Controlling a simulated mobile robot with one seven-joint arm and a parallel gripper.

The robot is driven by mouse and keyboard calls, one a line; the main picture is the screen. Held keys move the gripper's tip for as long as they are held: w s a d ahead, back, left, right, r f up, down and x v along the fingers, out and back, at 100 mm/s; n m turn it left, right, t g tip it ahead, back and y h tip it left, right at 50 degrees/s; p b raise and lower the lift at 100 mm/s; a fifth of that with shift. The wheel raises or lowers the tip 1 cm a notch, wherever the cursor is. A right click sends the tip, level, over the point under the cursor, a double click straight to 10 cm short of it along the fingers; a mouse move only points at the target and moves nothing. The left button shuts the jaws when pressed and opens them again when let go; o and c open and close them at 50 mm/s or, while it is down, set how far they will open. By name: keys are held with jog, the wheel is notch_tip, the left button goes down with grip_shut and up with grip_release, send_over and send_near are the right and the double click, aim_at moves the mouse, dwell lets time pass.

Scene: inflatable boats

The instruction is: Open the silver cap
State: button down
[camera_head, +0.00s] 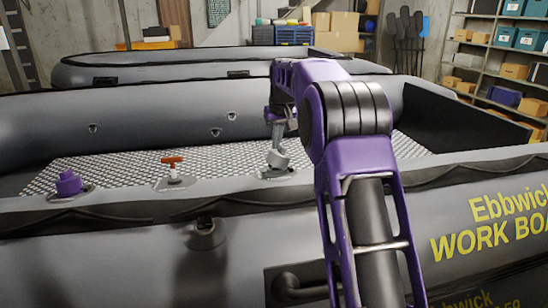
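The silver cap (278,159) is in the head view, on the grey boat's near tube right of the middle of its row. It looks a little tilted above its round base plate (272,175). My gripper (278,143) hangs from my purple arm, pointing down right over the cap. Its grey fingers are at or very close to the cap's top. They are small and overlap the cap, so I cannot tell whether they grip it or how far they are open.
A black handle (298,287) is on the boat's near side. Another boat (180,66), shelves (500,45) and boxes are behind.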

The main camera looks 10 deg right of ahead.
jog(key=shift+w+a+r, duration=0.25)
jog(key=shift+a+r, duration=0.25)
jog(key=shift+a, duration=0.15)
jog(key=a+r, duration=0.1)
jog(key=a, duration=0.1)
jog(key=a+r, duration=0.1)
jog(key=shift+w+a+r, duration=0.15)
jog(key=shift+w+r, duration=0.1)
jog(key=shift+r, duration=0.05)
